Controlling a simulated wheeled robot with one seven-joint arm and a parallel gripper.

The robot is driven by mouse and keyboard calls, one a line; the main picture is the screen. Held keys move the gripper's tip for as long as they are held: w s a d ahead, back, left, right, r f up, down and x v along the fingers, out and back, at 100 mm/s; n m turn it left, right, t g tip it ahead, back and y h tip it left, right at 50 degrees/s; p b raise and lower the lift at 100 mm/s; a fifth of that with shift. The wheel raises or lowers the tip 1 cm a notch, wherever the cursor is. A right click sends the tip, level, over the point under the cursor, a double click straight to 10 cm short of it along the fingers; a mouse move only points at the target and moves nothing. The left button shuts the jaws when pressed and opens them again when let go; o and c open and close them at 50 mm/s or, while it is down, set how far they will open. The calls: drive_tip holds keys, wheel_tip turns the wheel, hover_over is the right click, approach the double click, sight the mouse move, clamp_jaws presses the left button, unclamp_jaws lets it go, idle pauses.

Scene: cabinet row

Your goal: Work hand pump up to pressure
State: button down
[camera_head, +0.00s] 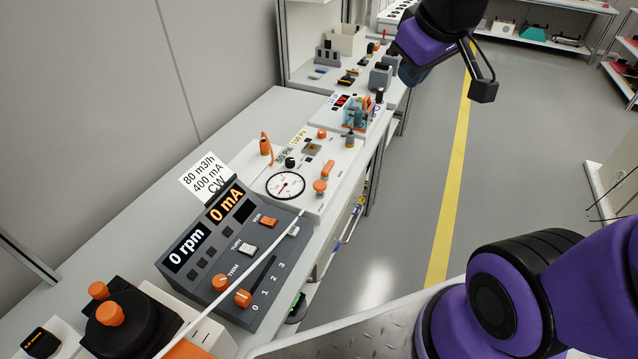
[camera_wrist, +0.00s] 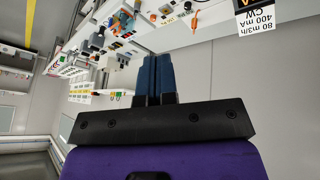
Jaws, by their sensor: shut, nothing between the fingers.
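A white panel (camera_head: 343,198) on the bench carries a round dial gauge (camera_head: 285,185) with a red and dark needle. An orange lever (camera_head: 328,168) and an orange knob (camera_head: 320,186) sit right of the gauge. An orange upright handle (camera_head: 265,144) stands at its back left. I cannot tell which of these works the pump. A small sign (camera_head: 293,146) behind the gauge shows pressure figures too small to read surely. My gripper (camera_head: 411,76) is up beyond the panel, to its right, touching nothing. Its two blue fingers (camera_wrist: 153,70) are shut together and empty in the wrist view.
A grey console (camera_head: 232,253) reading 0 rpm and 0 mA stands nearer, its sign (camera_head: 205,178) behind it. A black-and-orange device (camera_head: 120,325) is at front left. A blue-and-orange device (camera_head: 358,112) stands past the panel.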

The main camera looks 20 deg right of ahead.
drive_tip(key=w+a+f+n+y, duration=0.15)
drive_tip(key=w+f+n, duration=0.45)
drive_tip(key=w+f, duration=0.7)
drive_tip(key=n+t+y, duration=0.2)
drive_tip(key=n+y, duration=0.2)
drive_tip(key=n, duration=0.1)
hover_over(319, 185)
wheel_tip(319, 185, down, 17)
drive_tip(key=shift+r, duration=0.15)
drive_tip(key=shift+h, duration=0.25)
drive_tip(key=shift+f, duration=4.4)
